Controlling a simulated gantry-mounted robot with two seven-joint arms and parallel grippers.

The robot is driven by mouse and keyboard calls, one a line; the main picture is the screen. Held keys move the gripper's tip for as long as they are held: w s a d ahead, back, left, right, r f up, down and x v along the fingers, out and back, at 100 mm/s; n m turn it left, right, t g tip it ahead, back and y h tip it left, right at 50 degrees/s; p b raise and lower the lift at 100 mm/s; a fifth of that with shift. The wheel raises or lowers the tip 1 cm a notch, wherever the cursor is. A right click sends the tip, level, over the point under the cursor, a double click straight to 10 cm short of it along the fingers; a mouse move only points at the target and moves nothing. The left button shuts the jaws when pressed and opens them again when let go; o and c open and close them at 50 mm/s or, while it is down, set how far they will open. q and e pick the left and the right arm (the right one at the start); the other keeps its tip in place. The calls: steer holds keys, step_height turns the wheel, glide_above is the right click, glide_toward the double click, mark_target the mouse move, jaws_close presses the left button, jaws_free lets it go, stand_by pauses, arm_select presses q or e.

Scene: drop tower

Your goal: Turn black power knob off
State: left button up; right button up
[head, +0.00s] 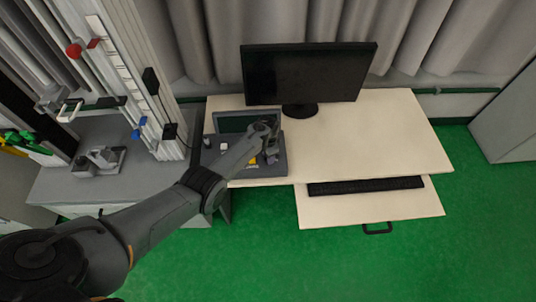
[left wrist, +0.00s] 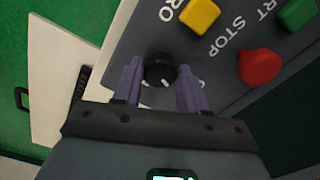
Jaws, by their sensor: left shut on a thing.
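The black power knob (left wrist: 160,69) sits on the grey face of a control box (head: 286,163), in the middle of the left wrist view. My left gripper (left wrist: 160,82) has one purple finger on each side of the knob and is shut on it. In the head view, my left gripper (head: 269,140) reaches over the right part of the box and hides the knob. A white mark shows beside the knob, partly covered by a finger, so I cannot read the setting. My right gripper is not in view.
A yellow button (left wrist: 200,15), a red stop button (left wrist: 259,67) and a green button (left wrist: 298,14) stand near the knob. A monitor (head: 308,75) stands behind the box on the pale desk (head: 390,130). A keyboard (head: 365,187) lies on a pulled-out tray.

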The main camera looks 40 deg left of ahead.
arm_select(q)
steer(key=shift+f+n, duration=0.1)
steer(key=shift+n, duration=2.1)
steer(key=o, duration=1.1)
steer(key=shift+c, duration=0.2)
steer(key=shift+r+p, duration=0.5)
step_height(320, 180, up, 10)
steer(key=p, duration=0.3)
steer(key=shift+p, duration=0.35)
